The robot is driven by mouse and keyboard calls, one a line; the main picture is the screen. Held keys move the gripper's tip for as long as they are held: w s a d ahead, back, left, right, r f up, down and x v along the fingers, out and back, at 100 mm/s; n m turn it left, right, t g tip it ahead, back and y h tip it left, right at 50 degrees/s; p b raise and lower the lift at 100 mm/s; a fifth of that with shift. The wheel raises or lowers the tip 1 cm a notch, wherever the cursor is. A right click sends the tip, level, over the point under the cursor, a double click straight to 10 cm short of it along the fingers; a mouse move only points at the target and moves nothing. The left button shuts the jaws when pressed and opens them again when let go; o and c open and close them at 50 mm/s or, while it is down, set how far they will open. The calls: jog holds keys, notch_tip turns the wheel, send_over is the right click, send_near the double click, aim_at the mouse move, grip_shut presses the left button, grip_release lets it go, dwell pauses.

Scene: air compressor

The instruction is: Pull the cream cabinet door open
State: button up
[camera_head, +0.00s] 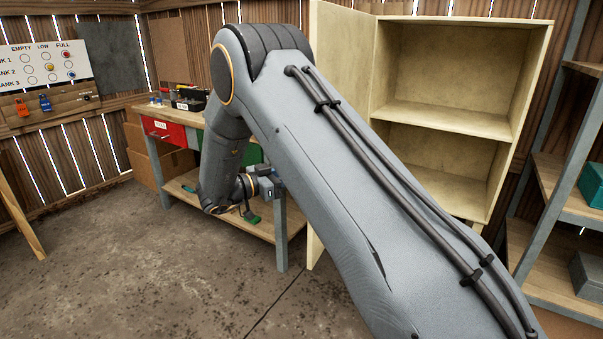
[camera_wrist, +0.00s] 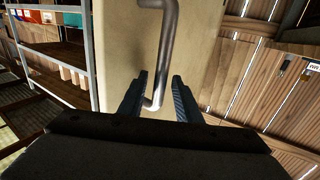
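The cream cabinet (camera_head: 455,65) stands in the right half of the head view, with its shelved inside exposed. Its cream door (camera_head: 340,55) stands swung out at the left side of the cabinet, partly hidden behind my arm. In the wrist view the door (camera_wrist: 115,45) fills the middle, with a grey bar handle (camera_wrist: 167,45) on it. My gripper (camera_wrist: 159,85) is open, with one finger on each side of the handle's lower end. Gaps show between the fingers and the bar. In the head view my arm hides the handle, and the fingers cannot be made out clearly.
A workbench (camera_head: 180,115) with a red drawer (camera_head: 163,131) stands behind my wrist at the left. A shelf rack (camera_head: 560,190) stands at the right. My arm crosses in front of the cabinet. The floor (camera_head: 130,265) at the lower left is clear.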

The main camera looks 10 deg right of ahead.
jog(key=shift+a, duration=0.15)
jog(key=b+v, duration=0.1)
jog(key=v, duration=0.6)
jog(key=shift+s+a, duration=0.15)
jog(key=shift+a, duration=0.1)
